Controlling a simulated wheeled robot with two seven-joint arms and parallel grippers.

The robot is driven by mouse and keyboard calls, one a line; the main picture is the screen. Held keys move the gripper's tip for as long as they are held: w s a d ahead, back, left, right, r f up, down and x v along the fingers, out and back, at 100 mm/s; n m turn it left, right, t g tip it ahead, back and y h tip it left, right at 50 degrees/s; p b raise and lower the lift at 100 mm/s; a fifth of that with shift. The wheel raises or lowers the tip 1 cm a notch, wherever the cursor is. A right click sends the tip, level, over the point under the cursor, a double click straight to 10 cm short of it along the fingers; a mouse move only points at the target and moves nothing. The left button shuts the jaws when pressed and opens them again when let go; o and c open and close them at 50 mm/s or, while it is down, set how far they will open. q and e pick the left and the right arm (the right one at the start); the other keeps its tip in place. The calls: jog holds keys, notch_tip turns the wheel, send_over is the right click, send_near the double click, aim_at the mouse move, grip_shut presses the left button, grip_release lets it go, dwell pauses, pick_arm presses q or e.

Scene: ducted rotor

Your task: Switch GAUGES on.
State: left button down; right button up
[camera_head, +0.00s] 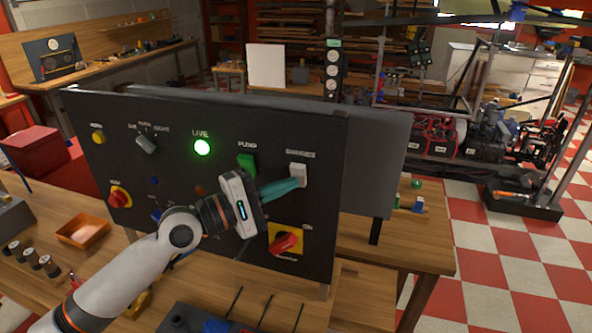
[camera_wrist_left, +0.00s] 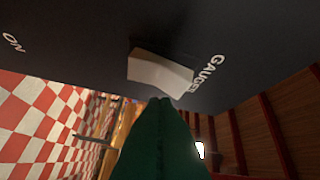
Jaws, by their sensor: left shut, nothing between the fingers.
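The GAUGES switch (camera_head: 298,170) is a white rocker at the upper right of the dark upright panel (camera_head: 325,215). In the left wrist view the white switch (camera_wrist_left: 160,74) shows beside the GAUGES lettering. My left gripper (camera_head: 297,184) is shut and empty, its teal fingers pointing at the switch's lower part. In the left wrist view the shut fingertips (camera_wrist_left: 162,103) lie just below the switch in the picture; I cannot tell whether they touch it. The switch's on or off state is unclear. My right gripper is not in view.
The green PUMP switch (camera_head: 247,163) is left of GAUGES, and the lit green LIVE lamp (camera_head: 202,147) further left. A red rotary knob (camera_head: 284,243) on a yellow plate is below my gripper. An orange tray (camera_head: 83,233) is on the wooden bench.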

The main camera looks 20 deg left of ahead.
pick_arm(q)
jog(key=shift+w+r, duration=0.1)
jog(key=shift+w, duration=0.05)
jog(key=shift+w+r, duration=0.1)
jog(key=shift+w, duration=0.15)
jog(key=shift+w+r, duration=0.2)
jog(key=shift+w, duration=0.25)
dwell(0.8)
jog(key=shift+s+f, duration=0.1)
jog(key=shift+s, duration=0.1)
jog(key=shift+s+f+p, duration=0.25)
jog(key=shift+s+p, duration=0.05)
jog(key=shift+s, duration=0.4)
jog(key=shift+s+f, duration=0.35)
jog(key=shift+s, duration=0.4)
jog(key=shift+s+f, duration=0.35)
jog(key=shift+s, duration=0.4)
jog(key=shift+s+f, duration=0.35)
jog(key=shift+s, duration=0.4)
